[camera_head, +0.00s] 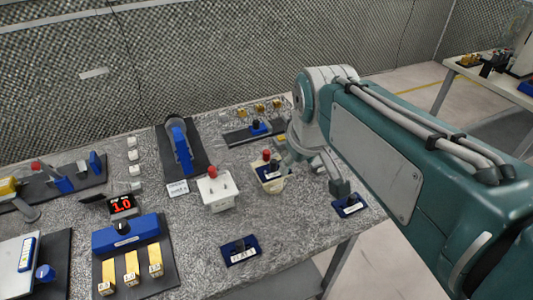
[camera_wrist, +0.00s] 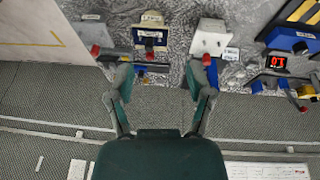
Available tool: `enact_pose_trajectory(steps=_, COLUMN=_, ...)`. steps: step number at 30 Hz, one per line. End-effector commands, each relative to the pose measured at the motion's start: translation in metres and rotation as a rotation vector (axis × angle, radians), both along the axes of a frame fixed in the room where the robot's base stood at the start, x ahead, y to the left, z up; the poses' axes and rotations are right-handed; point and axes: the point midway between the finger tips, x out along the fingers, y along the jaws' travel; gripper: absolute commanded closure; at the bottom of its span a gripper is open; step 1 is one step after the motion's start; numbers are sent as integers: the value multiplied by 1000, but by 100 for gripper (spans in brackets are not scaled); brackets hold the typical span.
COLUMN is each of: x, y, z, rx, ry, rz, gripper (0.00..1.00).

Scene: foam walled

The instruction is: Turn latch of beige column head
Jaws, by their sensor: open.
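The beige column head (camera_head: 270,178) is a beige block with a dark blue face and a red knob above it, standing near the middle of the table. It appears in the wrist view (camera_wrist: 150,46) at top centre, beyond the fingers. My gripper (camera_head: 312,174) is open beside it on the right in the head view, partly hidden by my arm. In the wrist view my gripper (camera_wrist: 164,66) has its fingers spread with nothing between the pads. I cannot make out the latch clearly or see any contact.
A white box (camera_head: 217,192) with a red knob stands just left of the beige head. Small blue bases lie in front (camera_head: 240,250) and at right (camera_head: 351,206). A blue-handled device (camera_head: 180,150) and a blue unit with yellow blocks (camera_head: 125,234) are farther left.

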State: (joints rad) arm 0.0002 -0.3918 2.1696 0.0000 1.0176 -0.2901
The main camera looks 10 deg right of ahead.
Motion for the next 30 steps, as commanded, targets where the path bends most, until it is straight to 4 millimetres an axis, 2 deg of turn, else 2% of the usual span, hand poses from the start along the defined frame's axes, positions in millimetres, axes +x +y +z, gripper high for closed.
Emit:
enact_pose_trajectory(steps=1, x=16, y=0, z=1, rx=-12, ry=23, rz=35, gripper=33)
enact_pose_trajectory(steps=5, x=53, y=0, z=2, rx=-44, ry=77, rz=137, gripper=33)
enact_pose_trajectory(steps=11, x=111, y=0, z=-8, rx=-81, ry=160, rz=300, gripper=33)
enact_pose_trajectory(steps=17, x=168, y=0, z=-31, rx=-106, ry=241, rz=468, gripper=33)
enact_pose_trajectory(steps=21, x=203, y=-1, z=-54, rx=-116, ry=290, rz=580, gripper=33)
enact_pose_trajectory(steps=25, x=223, y=-1, z=-70, rx=-119, ry=321, rz=653, gripper=33)
enact_pose_trajectory(steps=30, x=230, y=-1, z=-78, rx=-120, ry=334, rz=688, gripper=33)
